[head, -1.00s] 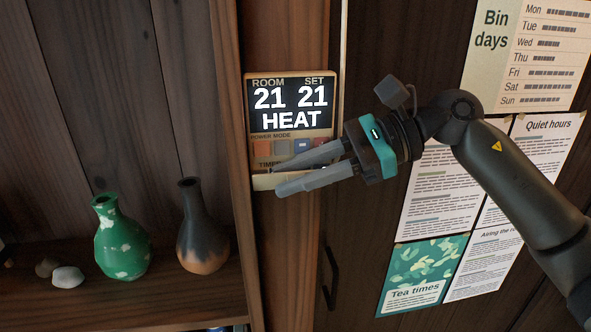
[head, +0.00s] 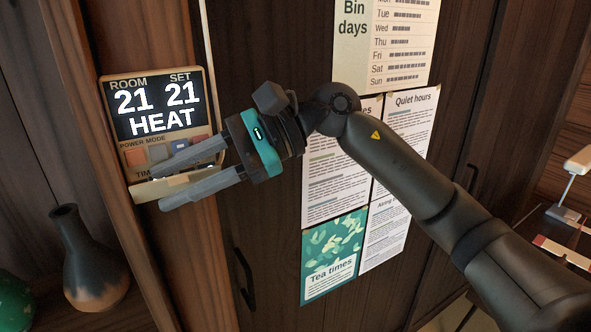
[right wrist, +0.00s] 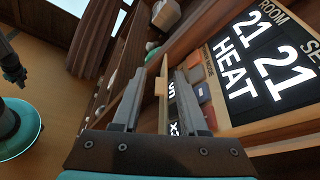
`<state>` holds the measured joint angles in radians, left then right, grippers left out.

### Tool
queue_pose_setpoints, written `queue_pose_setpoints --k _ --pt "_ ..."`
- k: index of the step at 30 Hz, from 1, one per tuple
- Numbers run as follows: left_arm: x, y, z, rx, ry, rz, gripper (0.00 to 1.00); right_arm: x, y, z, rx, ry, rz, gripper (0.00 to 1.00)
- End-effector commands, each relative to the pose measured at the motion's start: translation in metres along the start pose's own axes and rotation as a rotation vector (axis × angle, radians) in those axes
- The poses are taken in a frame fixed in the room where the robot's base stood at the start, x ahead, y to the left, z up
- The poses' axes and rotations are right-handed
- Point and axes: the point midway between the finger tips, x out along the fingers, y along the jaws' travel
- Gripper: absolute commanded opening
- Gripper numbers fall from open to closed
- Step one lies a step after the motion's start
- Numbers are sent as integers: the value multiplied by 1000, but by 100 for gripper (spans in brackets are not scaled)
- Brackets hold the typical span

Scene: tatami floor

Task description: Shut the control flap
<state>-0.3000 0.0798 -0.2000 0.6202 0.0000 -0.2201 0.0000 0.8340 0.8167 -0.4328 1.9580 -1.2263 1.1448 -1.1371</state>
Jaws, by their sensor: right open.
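The wall control panel (head: 158,105) shows ROOM 21, SET 21 and HEAT at the left of the head view; its screen (right wrist: 262,65) fills the upper right of the right wrist view. Coloured buttons (head: 135,157) sit below the screen. The cream flap (head: 146,191) juts out at the panel's lower edge, open; the right wrist view shows it nearly edge-on, with a small tab (right wrist: 160,87). My right gripper (head: 157,185) is open, its fingers on either side of the flap (right wrist: 164,66). I cannot tell whether they touch it.
A dark vase (head: 92,265) and part of a green vase (head: 14,300) stand on the shelf at lower left. A dark cupboard door with a handle (head: 243,280) and pinned notices (head: 333,258) lies behind my right arm. A white lamp (head: 575,165) stands far right.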

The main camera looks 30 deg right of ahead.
Motion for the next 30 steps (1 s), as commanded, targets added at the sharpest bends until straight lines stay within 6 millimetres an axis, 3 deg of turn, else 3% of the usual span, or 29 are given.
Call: queue_pose_setpoints --k 1,5,28,30 --pt "11 0 1 0 0 0 0 2 8 -5 -66 1 -25 44" --pt "24 0 2 0 0 0 0 4 15 -8 -240 0 -96 44" --pt "55 1 5 0 0 0 0 -150 28 -8 -254 4 -103 44" --pt "50 1 4 0 0 0 0 -151 26 -8 -172 -14 -91 44"
